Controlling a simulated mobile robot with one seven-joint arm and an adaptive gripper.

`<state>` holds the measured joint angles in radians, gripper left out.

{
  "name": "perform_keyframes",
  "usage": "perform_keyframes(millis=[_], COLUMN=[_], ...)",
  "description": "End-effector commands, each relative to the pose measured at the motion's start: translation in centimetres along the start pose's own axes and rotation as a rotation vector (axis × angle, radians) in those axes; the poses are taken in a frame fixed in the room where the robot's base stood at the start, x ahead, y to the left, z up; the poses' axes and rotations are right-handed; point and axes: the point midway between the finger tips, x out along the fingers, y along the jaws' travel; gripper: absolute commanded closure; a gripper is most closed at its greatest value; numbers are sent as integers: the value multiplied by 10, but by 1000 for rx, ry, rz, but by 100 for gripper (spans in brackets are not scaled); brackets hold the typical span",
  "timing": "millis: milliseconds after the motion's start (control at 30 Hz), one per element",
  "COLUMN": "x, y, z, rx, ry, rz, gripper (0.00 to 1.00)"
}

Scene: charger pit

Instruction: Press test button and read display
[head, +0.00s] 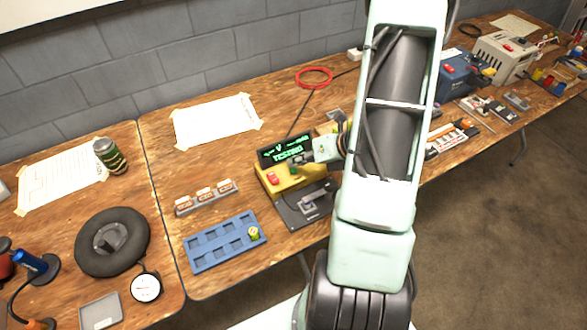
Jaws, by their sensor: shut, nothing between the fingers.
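The yellow tester box (268,189) stands on the wooden table, left of my arm. Its black display (284,153) is lit with green text that looks like "TESTING", with smaller green marks above it. A red button (272,179) is on the left of its front. A small green part, perhaps another button, shows on its right by my fingertips. My gripper (299,162) is shut and empty, with its tips over the box just below the display. I cannot tell whether the tips touch it. My arm hides the area to the right.
A dark plate with a small fixture (309,204) sits in front of the tester. A blue tray (221,243) with one yellow-green piece and a grey rack (206,197) lie left. A tyre (113,242) and can (110,156) are farther left. Taped paper (216,122) and a red ring (314,78) lie behind.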

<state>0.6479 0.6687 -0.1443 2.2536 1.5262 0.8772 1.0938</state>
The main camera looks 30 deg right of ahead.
Motion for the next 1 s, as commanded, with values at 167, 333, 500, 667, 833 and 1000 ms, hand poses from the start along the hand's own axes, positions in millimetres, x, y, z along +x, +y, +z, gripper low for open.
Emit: perform_keyframes(millis=[167, 333, 500, 667, 833, 1000], x=[-5, -17, -29, -36, -35, -35], y=[4, 12, 21, 26, 25, 25], z=[4, 13, 21, 26, 25, 25], rx=[0, 0, -1, -1, -1, -1], ry=[0, 0, 0, 0, 0, 0], rz=[0, 0, 0, 0, 0, 0], gripper=[100, 100, 100, 100, 100, 100])
